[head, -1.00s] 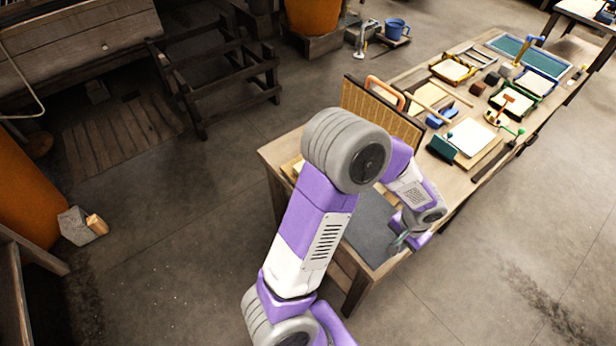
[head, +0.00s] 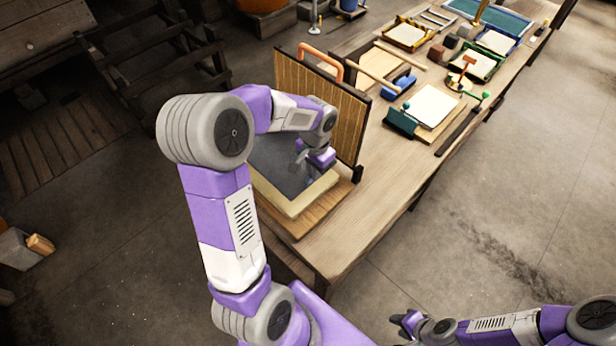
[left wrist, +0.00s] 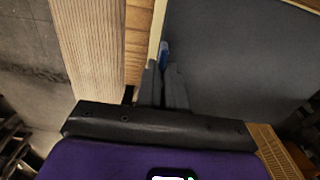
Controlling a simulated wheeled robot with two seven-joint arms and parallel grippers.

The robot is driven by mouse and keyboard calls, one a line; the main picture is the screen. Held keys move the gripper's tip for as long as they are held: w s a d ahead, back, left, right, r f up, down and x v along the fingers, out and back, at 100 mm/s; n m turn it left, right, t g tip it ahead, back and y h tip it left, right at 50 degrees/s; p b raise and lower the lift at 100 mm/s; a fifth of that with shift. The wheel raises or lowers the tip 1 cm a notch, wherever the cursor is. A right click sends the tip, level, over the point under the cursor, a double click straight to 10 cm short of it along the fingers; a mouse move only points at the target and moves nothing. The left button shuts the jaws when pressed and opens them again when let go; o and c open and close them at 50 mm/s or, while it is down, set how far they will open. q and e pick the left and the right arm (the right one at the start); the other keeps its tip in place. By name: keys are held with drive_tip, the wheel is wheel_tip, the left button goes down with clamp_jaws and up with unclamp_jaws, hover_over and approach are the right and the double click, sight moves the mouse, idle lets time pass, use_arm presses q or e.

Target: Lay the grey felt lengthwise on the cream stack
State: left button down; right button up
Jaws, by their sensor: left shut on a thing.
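The grey felt (head: 278,158) lies over the cream stack (head: 292,203), whose near and right edges show below it. My left arm hides part of the felt's far side. My left gripper (head: 303,163) is shut on the felt near its right side. In the left wrist view the fingers (left wrist: 165,85) pinch the felt's edge by a small blue mark (left wrist: 164,54), and the felt (left wrist: 245,55) spreads to the right. My right gripper (head: 402,322) is empty, low at the right beyond the table; its finger gap is too small to judge.
The stack rests on a wooden board (head: 305,224) at the table's near end. A teal block (head: 400,122) and trays fill the far table. Bare tabletop (head: 365,215) lies to the right.

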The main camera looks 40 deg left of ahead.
sight(313, 183)
use_arm(q)
wheel_tip(313, 183, down, 2)
drive_tip(key=shift+s+f, duration=0.15)
drive_tip(key=shift+f+b, duration=0.6)
drive_tip(key=shift+f, duration=1.45)
drive_tip(key=c, duration=1.3)
unclamp_jaws()
drive_tip(key=shift+o, duration=0.2)
wheel_tip(313, 183, up, 12)
drive_tip(key=p, duration=0.3)
